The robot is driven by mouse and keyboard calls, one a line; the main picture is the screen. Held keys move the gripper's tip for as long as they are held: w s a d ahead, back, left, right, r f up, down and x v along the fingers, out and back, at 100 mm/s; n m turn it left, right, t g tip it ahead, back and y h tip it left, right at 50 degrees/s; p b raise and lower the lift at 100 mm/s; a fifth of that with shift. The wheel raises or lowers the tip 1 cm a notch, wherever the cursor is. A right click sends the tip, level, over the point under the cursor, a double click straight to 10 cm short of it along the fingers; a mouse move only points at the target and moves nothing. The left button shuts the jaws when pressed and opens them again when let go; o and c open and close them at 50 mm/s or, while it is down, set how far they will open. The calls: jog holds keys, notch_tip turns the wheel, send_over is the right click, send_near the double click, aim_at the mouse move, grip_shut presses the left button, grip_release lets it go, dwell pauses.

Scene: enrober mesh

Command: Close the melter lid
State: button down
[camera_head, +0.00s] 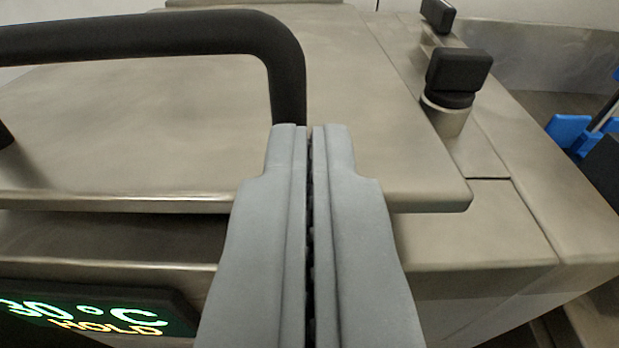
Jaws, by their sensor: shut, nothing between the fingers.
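The melter lid (150,130) is a flat metal plate that fills the left and middle of the view. Its front edge stands over the melter body (480,230), with a dark gap below it at the left. A black bar handle (150,38) rises from the lid. My gripper (310,130) is shut and empty. Its fingertips are at the base of the handle's right leg, over the lid; whether they touch either cannot be told. The fingers hide part of the lid's front edge.
A display (90,312) on the melter front reads 30 °C HOLD. Two black knobs (458,72) stand on the body right of the lid. Blue parts (570,130) lie in a recess at the far right.

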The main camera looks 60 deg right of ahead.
jog(key=shift+r, duration=0.1)
jog(key=v, duration=0.9)
jog(key=shift+a, duration=0.2)
dwell(0.5)
jog(key=shift+s, duration=0.1)
jog(key=w+a+r+g+y, duration=0.4)
jog(key=w+r+y, duration=0.3)
jog(key=w+r, duration=0.65)
jog(key=shift+w+d+f, duration=0.7)
jog(key=shift+d+f, duration=0.15)
jog(key=shift+f, duration=1.35)
jog(key=shift+w+d+f, duration=0.7)
jog(key=shift+d+f, duration=0.2)
jog(key=shift+f, duration=1.3)
jog(key=shift+w+d+f, duration=0.7)
jog(key=shift+d+f, duration=0.15)
jog(key=shift+f, duration=1.35)
